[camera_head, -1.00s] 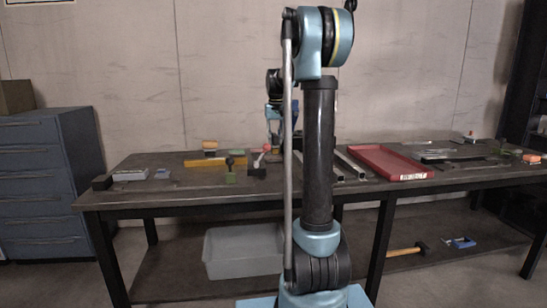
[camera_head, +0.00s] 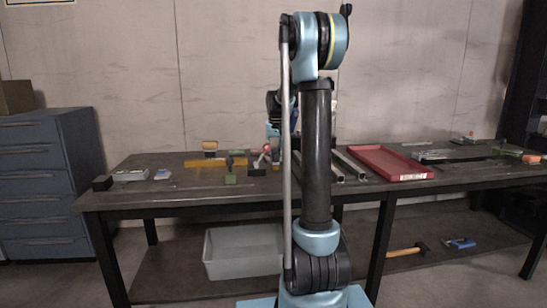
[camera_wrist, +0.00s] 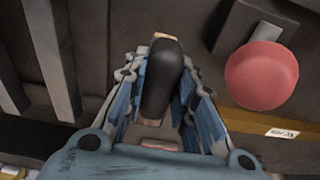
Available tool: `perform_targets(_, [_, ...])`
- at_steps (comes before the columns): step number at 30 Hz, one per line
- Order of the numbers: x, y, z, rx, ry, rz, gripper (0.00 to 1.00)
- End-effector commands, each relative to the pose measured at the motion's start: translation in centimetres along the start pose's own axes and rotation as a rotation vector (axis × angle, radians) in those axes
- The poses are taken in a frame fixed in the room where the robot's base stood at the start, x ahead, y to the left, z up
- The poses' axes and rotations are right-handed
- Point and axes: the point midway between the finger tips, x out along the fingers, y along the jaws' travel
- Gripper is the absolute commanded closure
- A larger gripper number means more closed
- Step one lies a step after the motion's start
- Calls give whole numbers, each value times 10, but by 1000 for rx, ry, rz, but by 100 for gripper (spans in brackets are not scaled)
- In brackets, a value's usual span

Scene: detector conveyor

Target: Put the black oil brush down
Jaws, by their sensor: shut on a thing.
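The black oil brush (camera_wrist: 160,82) shows in the wrist view as a rounded black handle. My gripper (camera_wrist: 165,70) is shut on it, with a finger on either side. A light tan end shows past the handle's tip. The dark bench top lies beneath it, and I cannot tell whether the brush touches it. In the head view my arm hides the brush and most of the gripper.
A red round knob (camera_wrist: 262,75) stands close to the right of my gripper, by a yellow bar (camera_wrist: 265,122). Metal bars (camera_wrist: 52,55) lie to the left. A red tray (camera_head: 388,163) sits on the workbench (camera_head: 190,202), right of my arm.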

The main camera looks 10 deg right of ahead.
Motion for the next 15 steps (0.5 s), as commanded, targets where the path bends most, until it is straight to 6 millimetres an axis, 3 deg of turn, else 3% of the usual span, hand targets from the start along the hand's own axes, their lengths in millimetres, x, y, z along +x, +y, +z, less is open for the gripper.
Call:
perform_targets(1, [1, 0, 0, 0, 0, 0, 100])
perform_targets(2, [1, 0, 0, 0, 0, 0, 69])
perform_targets(4, [1, 0, 0, 0, 0, 0, 55])
perform_targets(15, [-2, -1, 0, -1, 0, 0, 55])
